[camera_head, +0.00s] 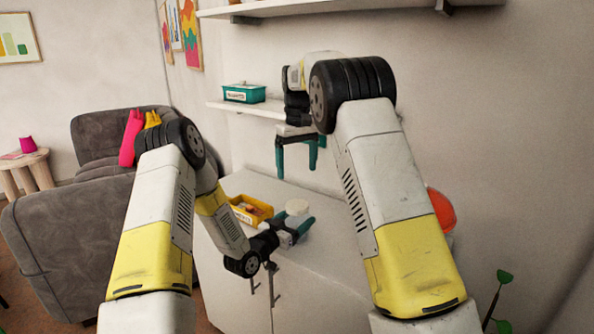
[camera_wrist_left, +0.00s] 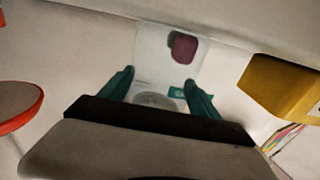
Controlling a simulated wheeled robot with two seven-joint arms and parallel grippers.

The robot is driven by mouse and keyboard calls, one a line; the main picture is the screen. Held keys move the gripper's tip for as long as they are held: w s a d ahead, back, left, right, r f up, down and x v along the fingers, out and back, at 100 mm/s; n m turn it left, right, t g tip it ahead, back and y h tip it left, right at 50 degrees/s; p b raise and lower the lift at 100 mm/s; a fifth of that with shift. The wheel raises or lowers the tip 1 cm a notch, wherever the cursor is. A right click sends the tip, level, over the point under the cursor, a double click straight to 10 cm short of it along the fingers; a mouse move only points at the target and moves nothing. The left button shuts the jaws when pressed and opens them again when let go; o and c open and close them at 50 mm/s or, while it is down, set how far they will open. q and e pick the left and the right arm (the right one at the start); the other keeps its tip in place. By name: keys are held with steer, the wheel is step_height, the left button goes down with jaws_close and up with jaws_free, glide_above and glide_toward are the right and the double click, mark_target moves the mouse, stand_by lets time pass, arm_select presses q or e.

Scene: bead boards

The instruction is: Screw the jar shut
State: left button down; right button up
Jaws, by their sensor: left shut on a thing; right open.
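A white round jar (camera_head: 297,208) stands on the cabinet top beside the yellow tray. My left gripper (camera_head: 297,231) reaches in low from the side and is shut on the jar. In the left wrist view, the pale, round jar (camera_wrist_left: 155,101) shows between the gripper's teal fingers (camera_wrist_left: 159,88), partly hidden by the gripper body. I cannot tell whether a separate lid sits on it. My right gripper (camera_head: 299,150) is open and empty, pointing down, above the jar and apart from it.
A yellow tray (camera_head: 240,214) with small things stands left of the jar. A red-orange round object (camera_head: 441,210) is at the right, partly behind my right arm. A teal box (camera_head: 244,93) sits on the wall shelf (camera_head: 262,109). The cabinet top's front (camera_head: 310,275) is clear.

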mark_target(290, 224)
arm_select(q)
steer(key=shift+c, duration=0.3)
jaws_free()
steer(key=v, duration=0.7)
steer(key=shift+s+a, duration=0.25)
steer(key=shift+s, duration=0.05)
